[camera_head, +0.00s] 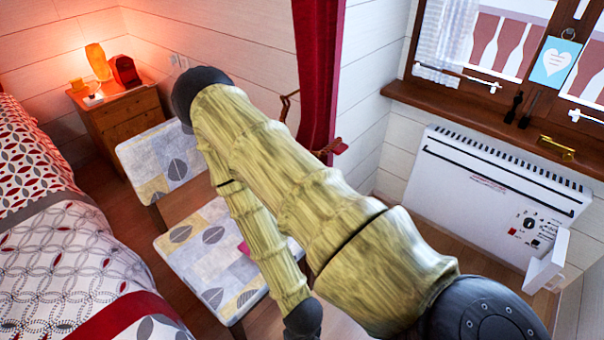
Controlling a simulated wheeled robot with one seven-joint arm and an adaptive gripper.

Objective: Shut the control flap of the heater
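The white heater (470,190) is on the wall under the window at the right. Its control area, with a dark dial (529,223) and small switches, is uncovered at the heater's lower right. The white control flap (546,262) stands open, sticking out from the heater's lower right corner. My arm crosses the middle of the view, up to a dark joint at upper left and back down to another at the bottom edge. My gripper is not in view, so its position relative to the flap cannot be seen.
A cushioned chair (203,250) stands behind my arm, beside the bed (60,230). A red curtain (318,80) hangs left of the heater. The wooden window sill (480,118) juts out above it, and a side wall (585,300) is close to the flap's right.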

